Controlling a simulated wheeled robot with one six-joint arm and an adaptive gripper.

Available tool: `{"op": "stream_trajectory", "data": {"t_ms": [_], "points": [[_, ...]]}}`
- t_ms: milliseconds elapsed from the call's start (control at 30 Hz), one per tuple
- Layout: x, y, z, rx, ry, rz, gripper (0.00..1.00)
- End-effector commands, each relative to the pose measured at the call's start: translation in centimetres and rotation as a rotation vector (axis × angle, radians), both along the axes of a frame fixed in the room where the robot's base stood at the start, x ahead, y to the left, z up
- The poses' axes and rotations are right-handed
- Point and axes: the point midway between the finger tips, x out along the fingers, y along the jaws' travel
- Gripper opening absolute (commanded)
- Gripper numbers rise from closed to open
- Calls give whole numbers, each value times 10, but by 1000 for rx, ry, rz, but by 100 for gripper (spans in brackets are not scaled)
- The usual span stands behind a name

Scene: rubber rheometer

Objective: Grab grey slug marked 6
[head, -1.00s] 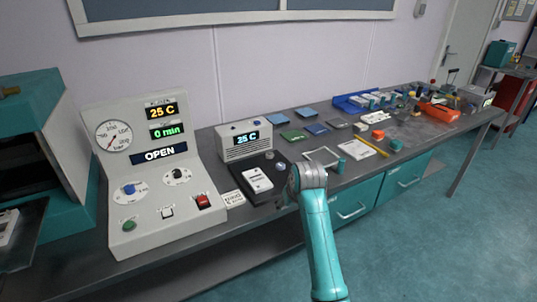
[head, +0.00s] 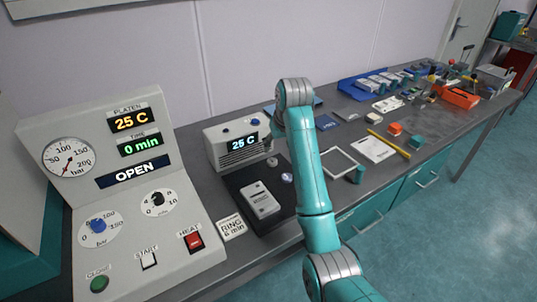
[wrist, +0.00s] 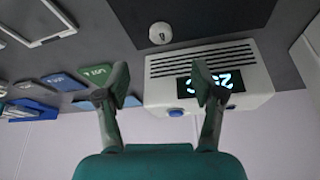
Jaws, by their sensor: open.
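My gripper (wrist: 161,84) is open and empty in the wrist view, with its two fingers apart. Past the fingers is the front of a white box with a 25 C display (wrist: 218,83). A small pale grey round piece (wrist: 160,33) lies by the edge of a black plate in the wrist view, beyond the fingertips. A small light round piece on the black plate also shows in the head view (head: 287,178). I cannot read a 6 on any piece, so I cannot tell which is the slug marked 6. In the head view my arm hides most of my gripper.
The black plate (head: 237,187) carries a white block (head: 261,199). The press control panel (head: 120,190) stands at left. A square frame (head: 340,163), a teal cylinder (head: 356,174) and a yellow bar (head: 388,143) lie to the right. Coloured flat pieces (wrist: 95,75) show in the wrist view.

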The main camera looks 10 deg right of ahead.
Motion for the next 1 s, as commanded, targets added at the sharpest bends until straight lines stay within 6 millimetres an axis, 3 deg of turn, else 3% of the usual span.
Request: {"op": "stream_trajectory", "data": {"t_ms": [400,567,1000], "points": [[18,2,-46,0,4,0,68],[22,2,-54,0,2,0,68],[42,5,-98,0,1,0,68]]}}
